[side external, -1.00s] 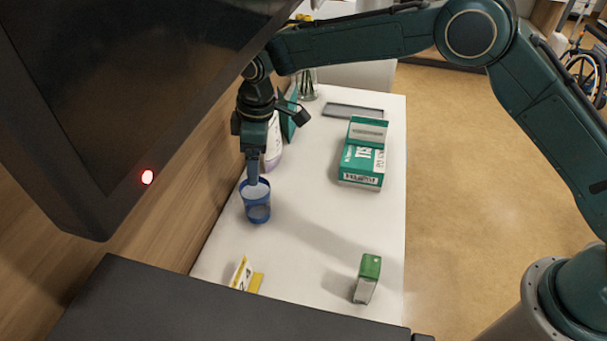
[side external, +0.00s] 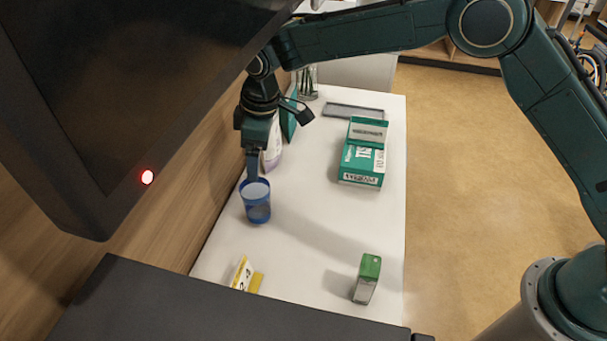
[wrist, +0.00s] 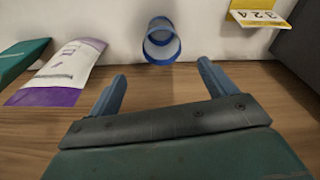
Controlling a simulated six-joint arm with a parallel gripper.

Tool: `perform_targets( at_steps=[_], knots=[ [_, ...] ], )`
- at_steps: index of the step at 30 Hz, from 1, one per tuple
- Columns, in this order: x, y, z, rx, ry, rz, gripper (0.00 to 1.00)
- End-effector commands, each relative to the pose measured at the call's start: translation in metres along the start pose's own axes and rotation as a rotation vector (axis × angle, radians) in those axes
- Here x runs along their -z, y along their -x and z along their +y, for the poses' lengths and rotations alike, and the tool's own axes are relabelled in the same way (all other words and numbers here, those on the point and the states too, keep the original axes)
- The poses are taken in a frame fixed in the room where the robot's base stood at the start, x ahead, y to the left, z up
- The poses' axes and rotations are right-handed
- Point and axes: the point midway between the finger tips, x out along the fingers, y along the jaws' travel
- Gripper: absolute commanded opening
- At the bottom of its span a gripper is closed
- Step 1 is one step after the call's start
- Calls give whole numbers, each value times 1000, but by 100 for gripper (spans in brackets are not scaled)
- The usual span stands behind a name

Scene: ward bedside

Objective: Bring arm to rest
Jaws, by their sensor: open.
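My gripper (side external: 252,172) points down above the left edge of the white table, just behind the blue cup (side external: 257,205) in the side view. In the wrist view its two blue fingers (wrist: 161,78) are spread wide with nothing between them. The blue cup also shows in the wrist view (wrist: 162,45), beyond the fingertips and apart from them. The cup stands upright on the white table (side external: 310,225).
A green-and-white box (side external: 362,165) and a grey tray (side external: 352,111) are farther back. A small green-topped carton (side external: 367,278) and a yellow number card (side external: 243,273) are nearer. A dark screen (side external: 120,80) hangs close at left.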

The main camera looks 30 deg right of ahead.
Motion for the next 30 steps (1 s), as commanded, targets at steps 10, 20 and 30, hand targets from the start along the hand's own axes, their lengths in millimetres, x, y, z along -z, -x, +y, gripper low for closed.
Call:
perform_targets(
  at_steps=[10, 20, 30],
  knots=[
    [-23, 26, 3, -90, -244, 98, 84],
    [-70, 84, 10, -155, -450, 189, 84],
    [-140, 159, 9, -180, -554, 216, 84]
  ],
)
